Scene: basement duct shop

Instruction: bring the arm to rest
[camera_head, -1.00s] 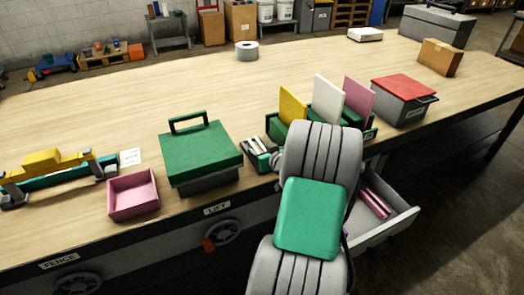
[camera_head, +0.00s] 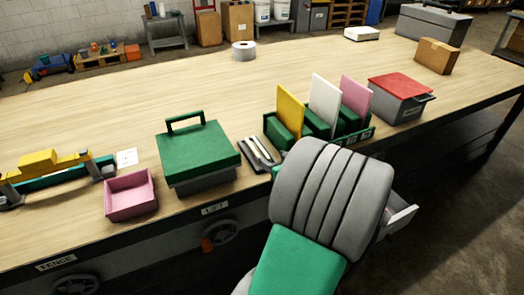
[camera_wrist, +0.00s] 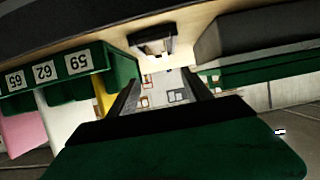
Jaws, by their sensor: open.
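My gripper (camera_wrist: 165,88) shows in the wrist view with its two dark fingers apart and nothing seen between them. In the head view my grey and green arm rises in front of the bench's right half, and the gripper itself is hidden. In the wrist view, which looks upside down, the green divider rack (camera_wrist: 60,72) is to the left of the fingers. The green-lidded box (camera_wrist: 250,72) is to the right. A small dark tray (camera_wrist: 152,40) is beyond the fingertips.
On the bench, the rack (camera_head: 362,134) holds yellow, white and pink sheets. Left of it are the small tray with pale sticks (camera_head: 258,155), green-lidded box (camera_head: 198,150) and pink bin (camera_head: 131,196). A red-lidded box (camera_head: 400,98) is right. An open drawer (camera_head: 402,215) is mostly behind my arm.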

